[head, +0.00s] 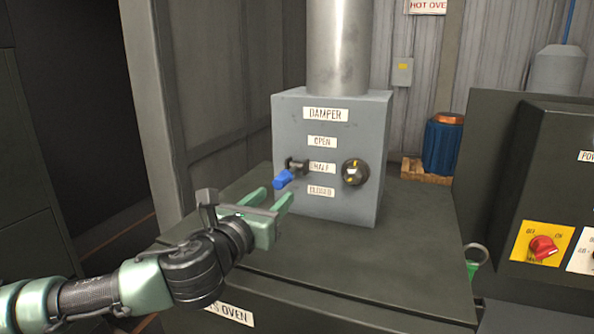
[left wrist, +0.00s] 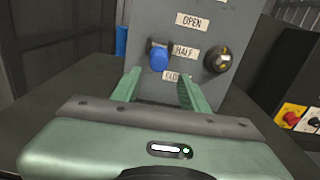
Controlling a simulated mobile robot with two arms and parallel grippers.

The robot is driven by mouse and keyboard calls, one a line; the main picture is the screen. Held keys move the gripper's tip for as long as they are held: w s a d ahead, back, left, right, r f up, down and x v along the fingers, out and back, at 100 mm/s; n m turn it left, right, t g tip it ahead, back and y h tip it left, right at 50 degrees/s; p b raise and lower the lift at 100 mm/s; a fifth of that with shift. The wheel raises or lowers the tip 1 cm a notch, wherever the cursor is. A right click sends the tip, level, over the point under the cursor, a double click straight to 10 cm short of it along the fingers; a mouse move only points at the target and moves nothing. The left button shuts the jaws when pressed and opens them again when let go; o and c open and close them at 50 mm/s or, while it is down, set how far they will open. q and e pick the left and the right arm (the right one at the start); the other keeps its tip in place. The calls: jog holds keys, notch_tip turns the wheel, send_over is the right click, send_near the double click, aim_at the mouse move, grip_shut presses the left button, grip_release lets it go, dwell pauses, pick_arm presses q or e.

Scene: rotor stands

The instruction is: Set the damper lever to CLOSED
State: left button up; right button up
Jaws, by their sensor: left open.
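The damper box (head: 345,203) is a grey box on the dark oven top, with labels DAMPER, OPEN, HALF and CLOSED from top to bottom. The damper lever (head: 284,179) has a blue grip on a dark pivot and sticks out beside the HALF label. It also shows in the left wrist view (left wrist: 159,58), beyond and between my fingers. My left gripper (head: 270,198) is open and empty, with its green fingers just below and in front of the lever, apart from it as far as I can tell. My right gripper is not in view.
A round black knob with yellow marks (head: 355,172) sits right of the lever on the box. A metal pipe (head: 338,50) rises from the box. A dark cabinet with a red switch (head: 542,247) stands at right. The oven top (head: 415,260) is clear in front.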

aim_at(283, 179)
pick_arm(q)
jog(key=shift+w+a+r, duration=0.1)
jog(key=shift+w+r, duration=0.25)
jog(key=shift+w, duration=0.25)
jog(key=shift+w+r+p, duration=0.15)
jog(key=shift+r+p, duration=0.1)
jog(key=shift+p, duration=0.1)
jog(key=shift+w+d+r+p, duration=0.2)
jog(key=shift+w+r+p, duration=0.25)
jog(key=shift+p, duration=0.2)
jog(key=p+x, duration=0.1)
jog(key=x, duration=0.1)
jog(key=shift+w+d+f, duration=0.15)
jog(key=shift+w+d, duration=0.05)
jog(key=shift+w, duration=0.05)
jog(key=shift+w+d+f, duration=0.15)
jog(key=shift+w, duration=0.35)
jog(key=shift+w+d+f, duration=0.15)
jog(key=shift+w, duration=0.45)
jog(key=shift+a, duration=0.1)
jog(key=shift+r, duration=0.1)
jog(key=shift+c, duration=0.8)
jog(key=c, duration=0.5)
grip_shut()
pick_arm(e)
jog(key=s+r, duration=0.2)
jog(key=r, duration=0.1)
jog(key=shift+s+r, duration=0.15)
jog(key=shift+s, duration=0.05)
